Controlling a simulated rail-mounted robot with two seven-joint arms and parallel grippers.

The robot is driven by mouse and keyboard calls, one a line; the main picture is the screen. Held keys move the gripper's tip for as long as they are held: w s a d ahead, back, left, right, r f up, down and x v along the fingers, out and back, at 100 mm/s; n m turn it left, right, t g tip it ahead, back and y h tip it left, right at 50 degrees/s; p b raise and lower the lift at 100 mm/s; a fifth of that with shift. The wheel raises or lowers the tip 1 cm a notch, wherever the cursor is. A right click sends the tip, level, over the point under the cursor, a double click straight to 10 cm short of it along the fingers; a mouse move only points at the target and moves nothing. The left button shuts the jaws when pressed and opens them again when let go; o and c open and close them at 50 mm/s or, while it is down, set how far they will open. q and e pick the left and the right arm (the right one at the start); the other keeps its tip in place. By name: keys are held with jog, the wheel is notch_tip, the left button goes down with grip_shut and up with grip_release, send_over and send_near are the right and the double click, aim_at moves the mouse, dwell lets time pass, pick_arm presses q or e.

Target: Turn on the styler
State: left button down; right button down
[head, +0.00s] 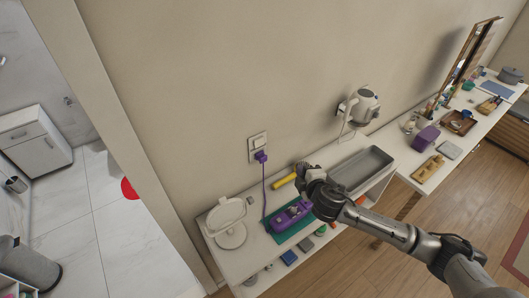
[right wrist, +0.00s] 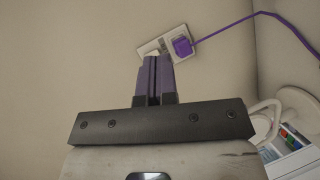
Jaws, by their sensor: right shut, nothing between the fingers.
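The purple styler (head: 290,215) lies on a green mat (head: 279,236) on the white counter, partly behind my right arm. Its purple cord runs up to a purple plug (head: 261,157) in a white wall outlet (head: 257,141) with a switch. In the right wrist view, the outlet (right wrist: 150,47) and plug (right wrist: 182,46) are beyond my fingertips, and the fingers hide part of the outlet's switch side. My right gripper (head: 301,167) is shut and empty; its closed fingers (right wrist: 154,75) point toward the outlet. I cannot tell whether they touch it. My left gripper is not in view.
A yellow cylinder (head: 284,181) and a grey tray (head: 361,171) lie near my right gripper. The wall around the outlet is clear.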

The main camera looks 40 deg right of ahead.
jog(key=a+n+t+y, duration=0.1)
jog(key=n, duration=0.1)
jog(key=w+a+r+n+t+y, duration=0.1)
jog(key=n+y, duration=0.1)
jog(key=w+a+n+y, duration=0.1)
jog(key=a, duration=0.1)
jog(key=shift+r+n+t, duration=0.3)
jog(key=shift+n+t, duration=0.1)
jog(key=p, duration=0.2)
send_near(261, 145)
jog(key=w, duration=0.5)
jog(key=shift+w+d+f, duration=0.25)
jog(key=shift+w, duration=0.05)
jog(key=shift+w+d+f, duration=0.1)
jog(key=shift+w+f, duration=0.05)
jog(key=shift+w, duration=0.75)
